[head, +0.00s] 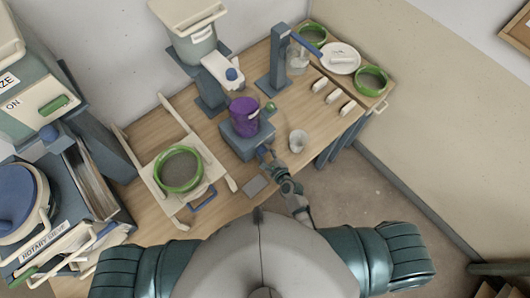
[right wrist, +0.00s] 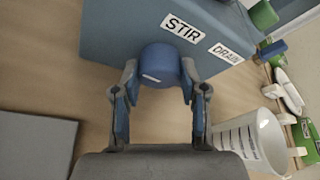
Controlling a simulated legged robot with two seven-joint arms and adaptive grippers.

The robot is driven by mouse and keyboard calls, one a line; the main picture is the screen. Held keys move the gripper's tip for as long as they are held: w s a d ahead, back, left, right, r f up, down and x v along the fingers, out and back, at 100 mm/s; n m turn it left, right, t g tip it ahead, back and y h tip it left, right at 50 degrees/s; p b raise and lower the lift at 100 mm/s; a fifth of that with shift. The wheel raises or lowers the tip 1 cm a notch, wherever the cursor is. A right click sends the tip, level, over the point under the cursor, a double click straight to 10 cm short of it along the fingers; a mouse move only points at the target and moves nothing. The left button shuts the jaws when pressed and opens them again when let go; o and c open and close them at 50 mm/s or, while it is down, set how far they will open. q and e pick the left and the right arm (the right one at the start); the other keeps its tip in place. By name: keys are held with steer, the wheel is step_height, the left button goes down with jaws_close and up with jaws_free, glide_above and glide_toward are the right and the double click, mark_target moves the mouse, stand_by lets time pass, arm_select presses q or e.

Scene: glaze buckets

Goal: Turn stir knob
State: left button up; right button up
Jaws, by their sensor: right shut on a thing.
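The blue stir knob (right wrist: 161,64) sticks out of the front face of a blue-grey base unit (right wrist: 120,32), below a white STIR label (right wrist: 184,28). A DRAIN label (right wrist: 226,53) is beside it. My right gripper (right wrist: 160,88) has its two fingers on either side of the knob and is shut on it. In the head view my right gripper (head: 268,156) reaches the front of the base unit (head: 245,142), which carries a purple bucket (head: 243,115). The knob is mostly hidden by the gripper there. My left gripper does not show.
A white measuring cup (right wrist: 250,140) stands close to the right of my gripper. A flat grey plate (right wrist: 32,145) lies to the left. A rack with a green-rimmed ring (head: 178,168) is on the left of the table. Blue stands rise behind the base unit.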

stand_by(0.5)
steer(key=o, duration=1.1)
steer(key=v, duration=1.2)
steer(key=shift+a, duration=0.1)
